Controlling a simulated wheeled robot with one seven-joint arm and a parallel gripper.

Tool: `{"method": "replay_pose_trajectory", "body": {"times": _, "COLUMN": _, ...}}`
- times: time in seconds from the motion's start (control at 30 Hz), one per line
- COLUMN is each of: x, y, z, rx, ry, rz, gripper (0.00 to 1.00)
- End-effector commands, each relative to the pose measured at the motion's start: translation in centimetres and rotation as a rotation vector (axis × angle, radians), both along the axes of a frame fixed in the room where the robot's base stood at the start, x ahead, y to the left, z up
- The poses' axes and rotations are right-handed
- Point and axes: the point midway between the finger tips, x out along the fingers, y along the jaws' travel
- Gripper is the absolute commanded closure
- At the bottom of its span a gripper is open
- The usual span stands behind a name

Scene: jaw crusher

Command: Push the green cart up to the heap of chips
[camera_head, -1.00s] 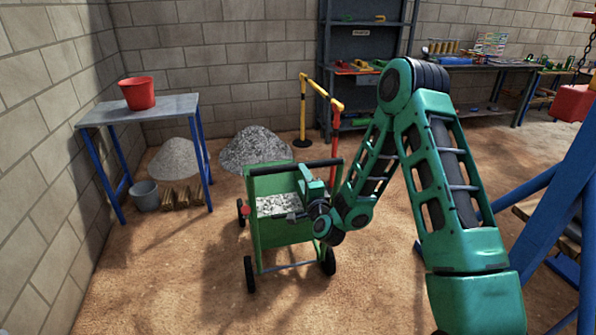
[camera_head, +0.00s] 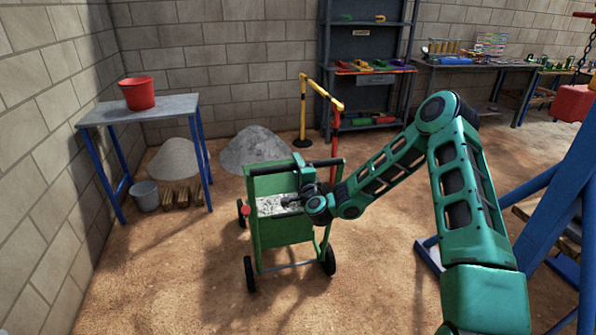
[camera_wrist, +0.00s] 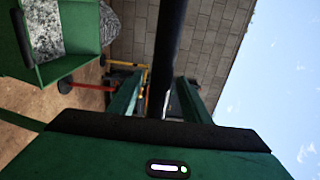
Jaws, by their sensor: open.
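The green cart (camera_head: 283,222) stands upright on its wheels, loaded with grey chips (camera_head: 278,206). A black handle bar (camera_head: 325,163) runs across its top. The grey heap of chips (camera_head: 255,147) lies on the floor behind the cart, with a gap of bare floor between them. My gripper (camera_head: 299,163) is at the handle bar, right of its middle. In the wrist view my open fingers (camera_wrist: 158,100) stand on both sides of the black bar (camera_wrist: 168,55); I cannot tell if they touch it. The cart's tray (camera_wrist: 75,65) shows at left there.
A table (camera_head: 140,108) with a red bucket (camera_head: 138,93) stands at left, with a paler heap (camera_head: 175,158) and grey bucket (camera_head: 145,195) beneath. A yellow and red rail (camera_head: 322,92) stands behind the cart at right. A blue frame (camera_head: 565,200) is at far right.

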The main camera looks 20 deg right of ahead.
Motion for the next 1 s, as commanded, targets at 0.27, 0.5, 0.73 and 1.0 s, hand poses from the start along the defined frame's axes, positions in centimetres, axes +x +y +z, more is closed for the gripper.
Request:
{"method": "replay_pose_trajectory", "body": {"times": 0.27, "x": -0.02, "y": 0.04, "z": -0.01, "rx": 0.0, "ry": 0.0, "rz": 0.001, "gripper": 1.0}}
{"method": "replay_pose_trajectory", "body": {"times": 0.5, "x": -0.03, "y": 0.05, "z": -0.02, "rx": -0.001, "ry": 0.0, "rz": 0.001, "gripper": 1.0}}
{"method": "replay_pose_trajectory", "body": {"times": 0.73, "x": -0.04, "y": 0.06, "z": -0.03, "rx": -0.001, "ry": 0.001, "rz": 0.001, "gripper": 1.0}}
{"method": "replay_pose_trajectory", "body": {"times": 1.0, "x": -0.05, "y": 0.07, "z": -0.04, "rx": -0.001, "ry": 0.001, "rz": 0.001, "gripper": 1.0}}
